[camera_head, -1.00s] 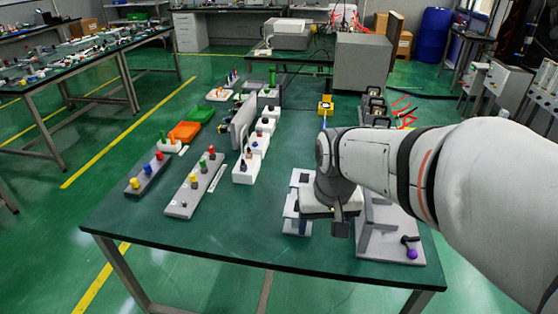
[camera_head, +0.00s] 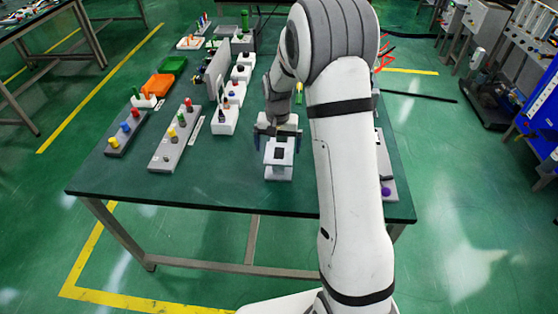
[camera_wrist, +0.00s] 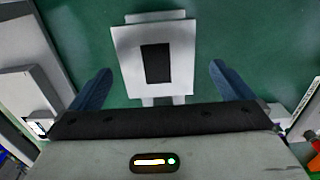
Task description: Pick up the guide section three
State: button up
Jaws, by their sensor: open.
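A white block with a black rectangular patch on top (camera_head: 279,171) stands near the table's front edge, below my gripper in the head view; I take it for the guide section, but no number is readable. My gripper (camera_head: 278,138) is open, its fingers pointing down at the block's far side. In the wrist view the same block (camera_wrist: 130,62) lies ahead of and between the two blue fingers (camera_wrist: 160,68). Nothing is held. Whether the fingers are level with the block or above it I cannot tell.
A grey fixture with a purple knob (camera_head: 386,191) stands close to the right, partly behind my arm. White blocks (camera_head: 225,121) and a grey peg board (camera_head: 161,153) stand to the left. Bare green tabletop (camera_head: 215,185) lies between the peg board and the block.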

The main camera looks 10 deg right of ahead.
aim_at(279, 153)
notch_tip(279, 153, down, 6)
jog(key=shift+d+p, duration=0.15)
jog(key=shift+p, duration=0.45)
jog(key=shift+c, duration=0.6)
jog(key=c, duration=1.2)
